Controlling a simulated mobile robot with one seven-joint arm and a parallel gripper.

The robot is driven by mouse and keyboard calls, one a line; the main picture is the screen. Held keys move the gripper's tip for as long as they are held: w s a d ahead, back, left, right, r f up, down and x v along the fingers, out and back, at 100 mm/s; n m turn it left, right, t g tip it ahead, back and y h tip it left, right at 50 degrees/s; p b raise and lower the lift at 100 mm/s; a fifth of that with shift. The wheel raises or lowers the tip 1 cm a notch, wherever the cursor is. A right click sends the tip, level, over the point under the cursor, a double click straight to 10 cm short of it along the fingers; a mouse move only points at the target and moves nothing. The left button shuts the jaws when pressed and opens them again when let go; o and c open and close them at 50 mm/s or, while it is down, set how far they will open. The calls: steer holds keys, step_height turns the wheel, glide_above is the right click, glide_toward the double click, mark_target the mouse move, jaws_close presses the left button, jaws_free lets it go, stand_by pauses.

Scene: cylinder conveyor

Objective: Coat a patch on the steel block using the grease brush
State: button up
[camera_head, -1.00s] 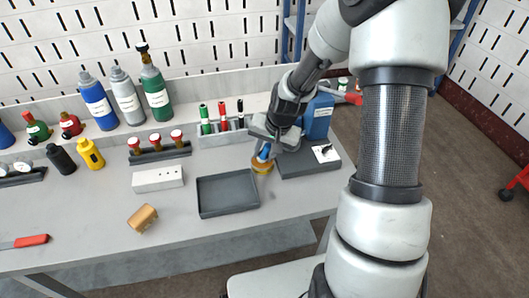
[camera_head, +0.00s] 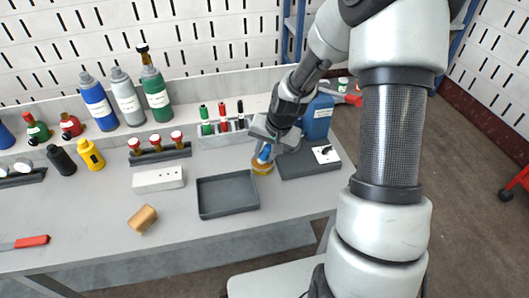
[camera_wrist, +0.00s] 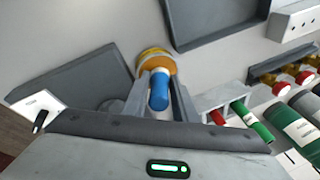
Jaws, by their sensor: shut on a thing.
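The grease brush shows as a blue handle (camera_head: 265,152) between the fingers of my gripper (camera_head: 266,146). In the wrist view, the two fingers of my gripper (camera_wrist: 161,88) close on either side of the blue handle (camera_wrist: 160,88). An orange-yellow round pot (camera_head: 262,167) sits right under the handle on the bench; it also shows in the wrist view (camera_wrist: 155,63). The bristles are hidden, and I cannot tell whether they are inside the pot.
A shallow dark tray (camera_head: 228,211) lies left of the pot. A dark slab (camera_head: 297,169) with a white switch plate lies to its right. A white block with holes (camera_head: 158,179) and bottles (camera_head: 157,97) stand farther left.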

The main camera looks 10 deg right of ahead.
steer(key=shift+w+r+p, duration=0.1)
steer(key=shift+r+p, duration=1.9)
steer(key=shift+r, duration=1.3)
steer(key=shift+r, duration=0.2)
steer(key=s+r+n+g+y+p, duration=0.1)
steer(key=s+r+n+p, duration=0.55)
steer(key=r+p, duration=0.65)
steer(key=shift+m+t+h, duration=0.4)
steer(key=shift+m+h, duration=0.1)
steer(key=shift+m, duration=0.35)
steer(key=b+x, duration=0.4)
steer(key=w+d+b+x, duration=0.1)
steer(key=b+x, duration=0.4)
steer(key=w+d+b+x, duration=0.1)
steer(key=b+x, duration=0.3)
steer(key=x, duration=0.1)
steer(key=shift+r+b, duration=0.2)
steer(key=shift+b, duration=0.1)
steer(key=shift+w+d+f+b, duration=0.1)
steer(key=shift+w+f+b, duration=0.15)
steer(key=shift+w+b, duration=0.1)
steer(key=shift+f+b, duration=1.85)
steer(key=shift+f, duration=1)
steer(key=shift+s+f+b, duration=0.1)
steer(key=shift+f+b, duration=0.5)
steer(key=shift+f, duration=0.05)
